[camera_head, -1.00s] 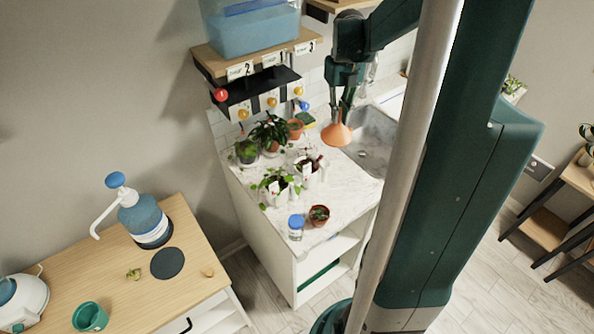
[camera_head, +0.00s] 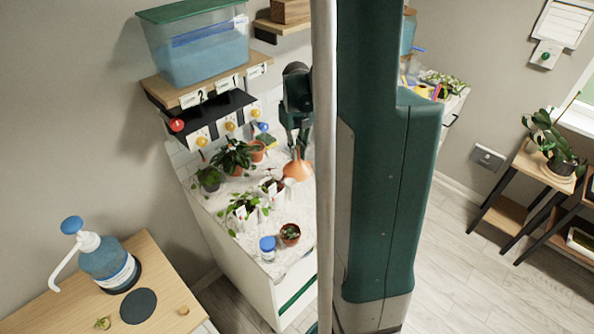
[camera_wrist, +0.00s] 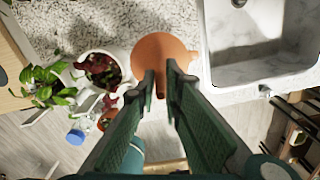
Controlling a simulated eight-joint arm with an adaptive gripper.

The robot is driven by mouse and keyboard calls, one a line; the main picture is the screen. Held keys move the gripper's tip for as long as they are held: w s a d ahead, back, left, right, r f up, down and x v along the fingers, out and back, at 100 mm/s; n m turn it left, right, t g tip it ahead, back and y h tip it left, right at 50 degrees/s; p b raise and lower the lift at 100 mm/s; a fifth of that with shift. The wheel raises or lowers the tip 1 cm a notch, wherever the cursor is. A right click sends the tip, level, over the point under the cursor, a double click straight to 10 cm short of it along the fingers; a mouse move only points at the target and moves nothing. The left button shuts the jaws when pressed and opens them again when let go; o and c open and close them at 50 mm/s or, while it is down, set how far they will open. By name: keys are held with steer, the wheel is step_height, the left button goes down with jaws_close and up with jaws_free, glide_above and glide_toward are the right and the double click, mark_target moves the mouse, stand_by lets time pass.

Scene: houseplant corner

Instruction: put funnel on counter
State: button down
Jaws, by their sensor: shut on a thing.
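An orange funnel (camera_head: 297,171) is held with its wide mouth downward beneath my gripper (camera_head: 298,150) in the head view. In the wrist view the funnel (camera_wrist: 160,54) shows between and beyond the fingertips of my gripper (camera_wrist: 165,76), which is shut on its narrow stem. The funnel is over the marble-topped counter (camera_head: 301,212), left of the sink in the wrist view. I cannot tell whether its rim touches the counter. My column hides the counter's right part in the head view.
Several potted plants (camera_head: 243,207) crowd the counter beside the funnel. A blue-capped jar (camera_head: 268,248) and a small terracotta pot (camera_head: 290,234) stand near its front. The sink (camera_wrist: 262,45) is right of the funnel. A shelf with a blue bin (camera_head: 196,48) hangs above.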

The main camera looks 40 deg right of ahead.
steer(key=shift+f, duration=2.5)
steer(key=shift+f, duration=2)
steer(key=c, duration=2.5)
jaws_free()
steer(key=shift+f, duration=0.1)
steer(key=shift+o, duration=0.2)
step_height(320, 180, up, 12)
